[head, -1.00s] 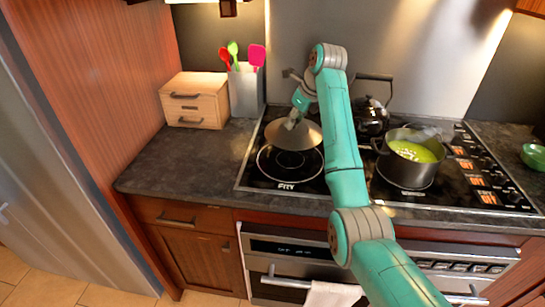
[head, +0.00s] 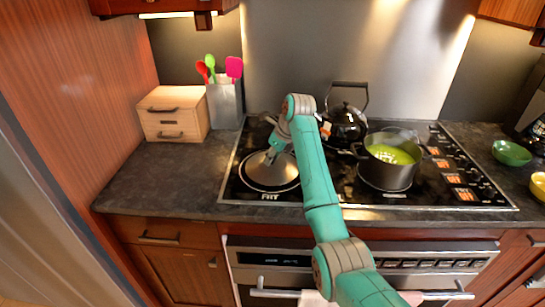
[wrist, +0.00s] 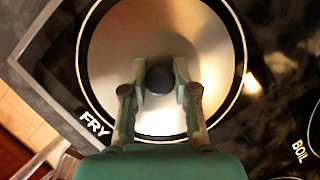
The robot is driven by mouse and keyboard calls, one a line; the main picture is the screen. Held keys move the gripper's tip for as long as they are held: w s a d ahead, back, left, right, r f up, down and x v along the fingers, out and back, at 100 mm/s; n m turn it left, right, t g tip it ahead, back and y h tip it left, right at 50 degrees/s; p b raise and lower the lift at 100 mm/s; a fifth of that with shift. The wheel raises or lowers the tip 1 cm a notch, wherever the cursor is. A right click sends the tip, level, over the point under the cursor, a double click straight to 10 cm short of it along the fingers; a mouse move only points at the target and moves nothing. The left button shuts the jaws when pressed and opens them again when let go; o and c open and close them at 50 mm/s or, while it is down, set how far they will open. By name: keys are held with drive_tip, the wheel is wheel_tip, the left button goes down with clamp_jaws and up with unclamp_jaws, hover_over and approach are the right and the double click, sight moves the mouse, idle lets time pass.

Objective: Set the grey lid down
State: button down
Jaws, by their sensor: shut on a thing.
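The grey lid (head: 268,171) is a round metal disc with a dark knob. It lies over the front left burner ring marked FRY on the black cooktop. In the wrist view the lid (wrist: 183,45) sits inside the pale burner ring, with a dark band showing around it. My gripper (head: 272,152) is above the middle of the lid. In the wrist view my gripper (wrist: 160,80) has its two fingers on either side of the lid's dark knob (wrist: 160,80), closed on it. Whether the lid fully touches the cooktop is hard to tell.
A dark pot of green soup (head: 388,176) stands on the front right burner. A black kettle (head: 344,124) stands behind it. A wooden box (head: 173,113) and a utensil holder (head: 226,105) are at the back left. The left counter (head: 150,180) is clear in front.

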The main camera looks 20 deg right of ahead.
drive_tip(key=c, duration=0.9)
unclamp_jaws()
drive_tip(key=shift+f, duration=0.15)
drive_tip(key=v, duration=1.2)
